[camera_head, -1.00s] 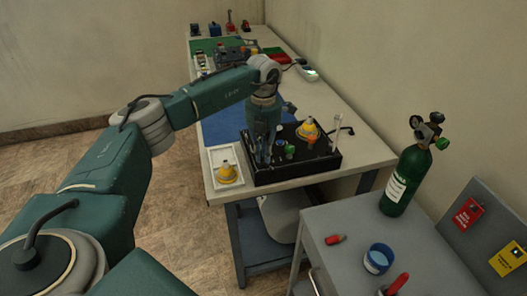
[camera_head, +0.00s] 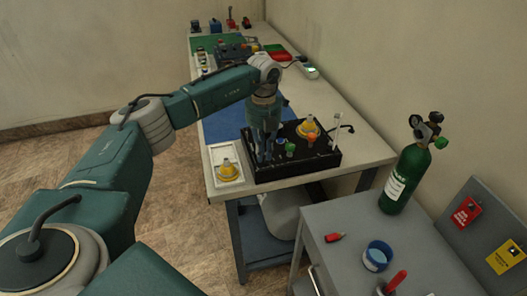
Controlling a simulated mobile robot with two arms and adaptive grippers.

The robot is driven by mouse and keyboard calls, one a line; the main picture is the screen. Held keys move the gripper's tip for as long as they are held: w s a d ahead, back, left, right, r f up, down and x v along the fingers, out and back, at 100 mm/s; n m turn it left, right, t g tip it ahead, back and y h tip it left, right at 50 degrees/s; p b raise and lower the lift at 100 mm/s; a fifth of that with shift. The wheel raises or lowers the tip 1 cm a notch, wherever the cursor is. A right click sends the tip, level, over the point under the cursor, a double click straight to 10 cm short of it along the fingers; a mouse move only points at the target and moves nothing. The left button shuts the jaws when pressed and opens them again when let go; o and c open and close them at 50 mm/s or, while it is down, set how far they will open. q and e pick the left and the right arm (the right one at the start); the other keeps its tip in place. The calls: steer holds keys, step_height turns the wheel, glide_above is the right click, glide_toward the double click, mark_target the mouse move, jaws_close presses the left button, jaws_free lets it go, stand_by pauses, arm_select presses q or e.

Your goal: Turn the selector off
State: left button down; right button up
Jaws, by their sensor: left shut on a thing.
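The black oxygen trainer box (camera_head: 285,172) sits on the near end of the long workbench. My left gripper (camera_head: 264,158) points down at the left part of its top. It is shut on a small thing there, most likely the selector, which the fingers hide. To the right of the fingers, the box top carries a green knob (camera_head: 290,150), an orange knob (camera_head: 311,139) and a yellow cone-shaped part (camera_head: 308,127). The selector's setting cannot be read. My right gripper is not in view.
A white tray (camera_head: 215,185) with a yellow cone part (camera_head: 228,170) lies left of the box. A clear tube (camera_head: 336,131) stands at its right. A green oxygen cylinder (camera_head: 403,182) stands on the grey cart (camera_head: 345,220), with a blue-rimmed cup (camera_head: 377,256).

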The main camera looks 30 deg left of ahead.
arm_select(q)
steer(key=shift+w+r, duration=0.1)
steer(key=shift+r, duration=0.05)
steer(key=c, duration=1.7)
jaws_free()
step_height(320, 180, up, 12)
steer(key=shift+f, duration=0.1)
